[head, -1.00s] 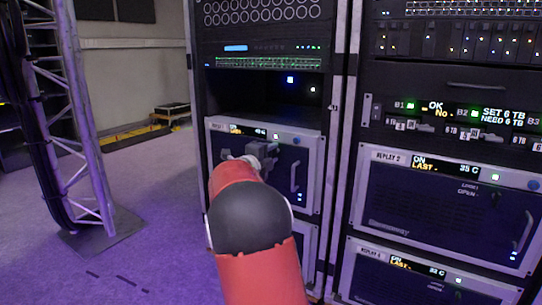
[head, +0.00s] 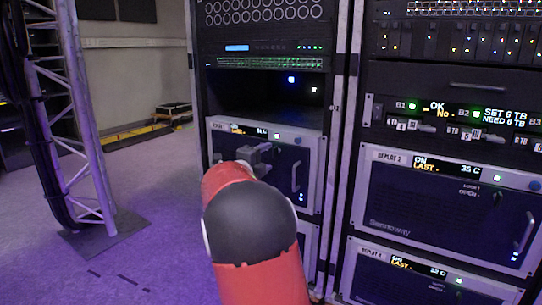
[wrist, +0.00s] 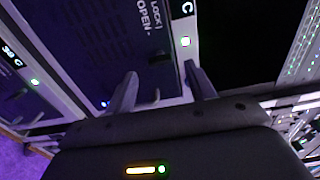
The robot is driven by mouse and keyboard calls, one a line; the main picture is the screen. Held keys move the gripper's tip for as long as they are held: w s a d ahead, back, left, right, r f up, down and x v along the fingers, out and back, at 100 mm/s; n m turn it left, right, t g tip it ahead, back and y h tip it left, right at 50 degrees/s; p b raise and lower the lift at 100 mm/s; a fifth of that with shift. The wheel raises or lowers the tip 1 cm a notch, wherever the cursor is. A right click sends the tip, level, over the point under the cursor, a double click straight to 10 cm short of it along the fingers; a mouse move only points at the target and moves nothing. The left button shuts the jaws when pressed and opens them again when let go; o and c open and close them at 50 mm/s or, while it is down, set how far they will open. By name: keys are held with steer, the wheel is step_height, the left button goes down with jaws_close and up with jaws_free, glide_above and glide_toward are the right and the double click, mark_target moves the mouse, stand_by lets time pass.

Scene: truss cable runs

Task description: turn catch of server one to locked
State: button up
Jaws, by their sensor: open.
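The server front (head: 282,160) in the left rack, in the head view, has a lit display at its top and a handle at its right. My gripper (head: 262,149) is in front of its upper part, partly hidden by my red arm. In the wrist view, my open gripper (wrist: 160,78) points at a dark panel. A small dark catch (wrist: 160,57) shows just beyond and between the fingertips, beside the words LOCK and OPEN. The fingers do not hold it. Its exact turn is too dark to tell. In the head view my gripper hides the catch.
The right rack holds two more servers, REPLAY 2 (head: 440,205) and one below it (head: 420,285). A rack post (head: 340,150) stands between the racks. A truss tower (head: 85,130) stands at the left. The floor (head: 150,240) between the tower and rack is clear.

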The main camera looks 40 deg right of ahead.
steer(key=shift+v, duration=1.8)
steer(key=s+a+r+n+t+y, duration=0.1)
steer(key=s+a+n+t+y, duration=0.25)
steer(key=a+n+y, duration=0.5)
steer(key=s+a+r+n+t+y, duration=0.15)
steer(key=a+n+t+y, duration=0.4)
steer(key=a+n, duration=0.55)
steer(key=s+a+f+n+g+y, duration=0.2)
steer(key=s+a+f+n+g, duration=0.15)
steer(key=s, duration=0.35)
steer(key=s+a+f+n+g+y, duration=0.2)
steer(key=s+a+f+n, duration=0.25)
steer(key=s, duration=0.25)
steer(key=s+f+n+g+h, duration=0.1)
steer(key=s+f+n+g, duration=0.5)
steer(key=s, duration=0.7)
step_height(320, 180, up, 12)
steer(key=m+t+p, duration=0.1)
steer(key=m+p, duration=0.1)
steer(key=p, duration=1.1)
steer(key=shift+s, duration=0.2)
steer(key=shift+r, duration=0.15)
